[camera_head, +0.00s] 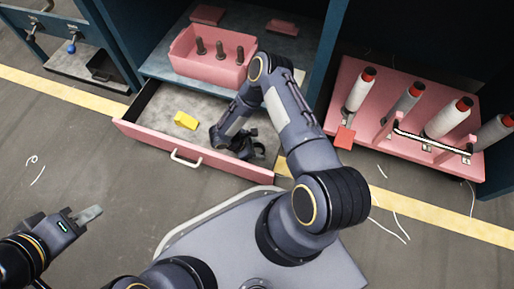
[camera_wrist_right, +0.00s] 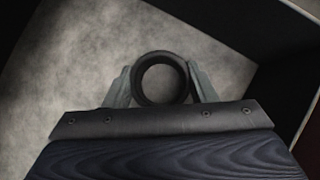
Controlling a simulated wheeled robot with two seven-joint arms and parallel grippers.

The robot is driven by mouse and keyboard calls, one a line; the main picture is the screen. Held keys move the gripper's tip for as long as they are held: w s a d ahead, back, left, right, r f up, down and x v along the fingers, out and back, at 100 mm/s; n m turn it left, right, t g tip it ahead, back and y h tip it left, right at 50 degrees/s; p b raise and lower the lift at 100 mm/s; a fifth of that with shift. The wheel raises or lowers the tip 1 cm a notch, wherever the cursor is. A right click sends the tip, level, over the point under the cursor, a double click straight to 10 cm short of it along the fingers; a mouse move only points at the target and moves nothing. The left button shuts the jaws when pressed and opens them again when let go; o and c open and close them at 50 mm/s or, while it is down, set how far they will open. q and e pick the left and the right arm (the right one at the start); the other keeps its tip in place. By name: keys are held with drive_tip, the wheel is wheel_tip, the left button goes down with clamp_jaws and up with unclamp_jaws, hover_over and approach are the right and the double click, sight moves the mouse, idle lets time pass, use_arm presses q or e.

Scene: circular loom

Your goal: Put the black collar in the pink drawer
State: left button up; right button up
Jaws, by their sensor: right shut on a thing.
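The black collar (camera_wrist_right: 136,80) is a dark ring between the two grey fingers of my right gripper (camera_wrist_right: 162,88) in the right wrist view, its hole facing the camera. The right gripper is shut on it. In the head view this gripper (camera_head: 250,151) reaches down into the right part of the open pink drawer (camera_head: 145,138), and I cannot make out the collar apart from the dark gripper there. The drawer's grey floor shows behind the collar in the wrist view. My left gripper (camera_head: 92,214) is over the floor at the lower left, away from the drawer; its finger gap is unclear.
A yellow block (camera_head: 186,120) lies in the drawer, left of my right gripper. A pink bin (camera_head: 210,69) with dark pegs stands on the shelf behind. A pink rack (camera_head: 366,131) with several white spools is at the right. The floor in front of the drawer is clear.

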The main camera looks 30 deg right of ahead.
drive_tip(key=o, duration=1.2)
drive_tip(key=shift+f, duration=0.1)
drive_tip(key=w+r+n+t+p, duration=0.1)
drive_tip(key=r+p, duration=0.4)
drive_tip(key=r, duration=0.5)
drive_tip(key=w+r+n+t+p, duration=0.1)
drive_tip(key=r+p, duration=0.4)
drive_tip(key=r, duration=0.5)
drive_tip(key=w+r+n+t+p, duration=0.2)
drive_tip(key=w+r+n+p, duration=0.1)
drive_tip(key=r, duration=0.7)
drive_tip(key=shift+w+d+r+n+p, duration=0.3)
drive_tip(key=shift+d+r+n+p, duration=0.15)
drive_tip(key=shift+p, duration=0.75)
drive_tip(key=shift+a, duration=0.1)
